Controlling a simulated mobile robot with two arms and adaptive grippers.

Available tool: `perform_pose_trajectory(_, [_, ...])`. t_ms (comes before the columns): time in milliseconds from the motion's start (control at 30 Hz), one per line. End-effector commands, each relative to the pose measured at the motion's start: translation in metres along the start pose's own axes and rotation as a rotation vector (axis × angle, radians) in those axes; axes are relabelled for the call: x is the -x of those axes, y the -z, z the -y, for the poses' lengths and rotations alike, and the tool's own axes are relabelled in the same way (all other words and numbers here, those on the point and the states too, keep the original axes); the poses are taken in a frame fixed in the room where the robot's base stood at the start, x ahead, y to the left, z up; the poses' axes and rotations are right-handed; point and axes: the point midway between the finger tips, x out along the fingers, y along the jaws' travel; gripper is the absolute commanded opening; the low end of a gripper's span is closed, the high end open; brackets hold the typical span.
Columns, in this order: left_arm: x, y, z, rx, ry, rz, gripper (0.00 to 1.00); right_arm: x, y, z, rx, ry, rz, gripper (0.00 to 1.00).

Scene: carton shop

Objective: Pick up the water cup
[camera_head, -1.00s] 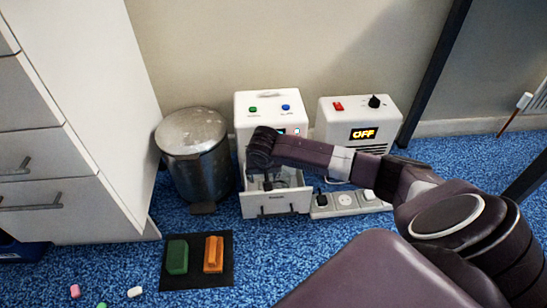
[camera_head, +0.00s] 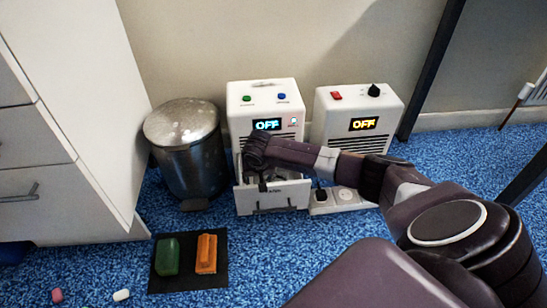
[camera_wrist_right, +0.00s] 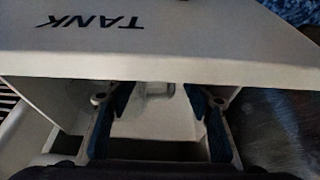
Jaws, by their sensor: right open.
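The white machine (camera_head: 262,97) with green and blue buttons stands against the wall, its front drawer (camera_head: 244,200) pulled out. In the right wrist view the drawer front (camera_wrist_right: 170,45) carries the word TANK upside down. My right gripper (camera_head: 264,184) points down into the open drawer. In the wrist view its open fingers (camera_wrist_right: 160,97) stand apart inside the drawer, one on each side of a pale, partly clear shape (camera_wrist_right: 158,100). That may be the water cup, but its outline is unclear. I cannot tell whether the fingers touch it. My left gripper is out of view.
A metal pedal bin (camera_head: 187,155) stands close left of the machine. A white heater (camera_head: 355,118) and a power strip (camera_head: 340,200) are at its right. A dark mat (camera_head: 188,284) with green and orange blocks lies in front. White drawers (camera_head: 60,130) stand at left.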

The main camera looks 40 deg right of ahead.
Motion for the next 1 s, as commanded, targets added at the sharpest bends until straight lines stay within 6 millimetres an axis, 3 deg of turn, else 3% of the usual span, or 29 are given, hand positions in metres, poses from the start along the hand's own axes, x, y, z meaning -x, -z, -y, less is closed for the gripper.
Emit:
perform_pose_trajectory(33, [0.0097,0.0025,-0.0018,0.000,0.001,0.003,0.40,-0.0102,-0.0007,0.0005,-0.001,0.001,-0.002,0.47])
perform_pose_trajectory(133, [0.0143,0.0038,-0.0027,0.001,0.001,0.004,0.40,-0.0170,-0.0004,0.0004,-0.001,0.001,-0.001,0.47])
perform_pose_trajectory(467, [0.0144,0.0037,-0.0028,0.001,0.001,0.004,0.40,-0.0183,0.0006,0.0002,0.000,0.001,-0.001,0.47])
perform_pose_trajectory(900, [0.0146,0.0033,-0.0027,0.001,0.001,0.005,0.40,-0.0183,0.0005,0.0000,0.000,0.001,-0.001,0.00])
perform_pose_trajectory(1000, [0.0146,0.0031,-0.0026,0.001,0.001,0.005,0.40,-0.0179,0.0011,0.0002,0.000,0.001,-0.002,0.00])
